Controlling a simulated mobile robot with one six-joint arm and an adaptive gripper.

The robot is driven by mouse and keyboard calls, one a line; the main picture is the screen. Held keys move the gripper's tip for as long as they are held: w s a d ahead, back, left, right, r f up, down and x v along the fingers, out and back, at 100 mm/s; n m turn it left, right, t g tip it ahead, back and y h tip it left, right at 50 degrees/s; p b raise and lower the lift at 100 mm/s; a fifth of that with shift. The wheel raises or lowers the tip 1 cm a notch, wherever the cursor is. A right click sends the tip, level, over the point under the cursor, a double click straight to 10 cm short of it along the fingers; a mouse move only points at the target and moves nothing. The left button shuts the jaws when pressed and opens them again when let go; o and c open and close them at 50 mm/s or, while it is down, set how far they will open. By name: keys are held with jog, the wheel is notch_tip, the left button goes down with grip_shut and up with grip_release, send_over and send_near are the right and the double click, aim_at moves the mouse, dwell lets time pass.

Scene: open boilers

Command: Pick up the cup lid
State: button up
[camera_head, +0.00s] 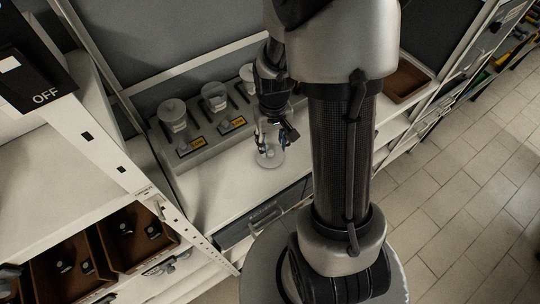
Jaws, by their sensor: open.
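A small clear, round thing (270,157) stands on the white counter and looks like the cup lid or a lidded cup; I cannot tell which. My gripper (274,131) points down right over its upper part, with the fingers open on either side. The fingers hide the top of the clear thing, and I cannot tell whether they touch it.
The grey rack (196,158) with yellow labels stands close behind and left of my gripper. The white counter (215,190) is clear at the front left. A brown tray (405,82) lies at right. A shelf with brown bins (140,240) stands at lower left.

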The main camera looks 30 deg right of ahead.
aim_at(270, 152)
jog(key=f, duration=0.2)
jog(key=w+f, duration=0.1)
jog(key=f, duration=0.1)
jog(key=shift+a+f+b, duration=0.15)
jog(key=shift+f+b, duration=0.2)
jog(key=shift+b, duration=0.05)
jog(key=shift+s, duration=0.1)
jog(key=c, duration=0.9)
